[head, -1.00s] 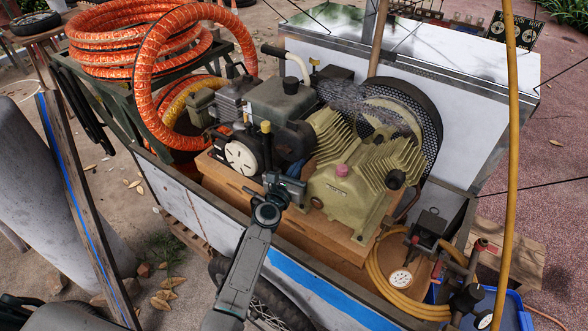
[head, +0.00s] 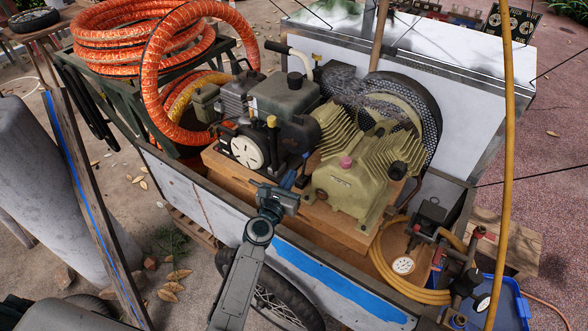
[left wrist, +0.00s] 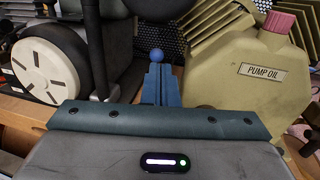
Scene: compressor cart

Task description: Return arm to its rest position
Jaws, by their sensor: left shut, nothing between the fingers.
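My left gripper (head: 286,184) is shut and empty in the head view. Its arm comes up from the bottom, and it is over the near wall of the cart (head: 330,280), in front of the compressor. In the left wrist view the closed blue fingers (left wrist: 156,84) point at the gap between the engine (left wrist: 45,65) and the tan pump (left wrist: 245,70) labelled PUMP OIL. A small blue ball (left wrist: 157,55) shows just beyond the fingertips; I cannot tell whether they touch it. My right gripper is not in view.
The engine (head: 285,100) and finned pump (head: 345,185) sit close ahead on a wooden base. An orange hose coil (head: 140,35) stands at the back left. A yellow hose (head: 505,150) hangs at the right. A blue-striped post (head: 85,200) stands left. Open ground lies between post and cart.

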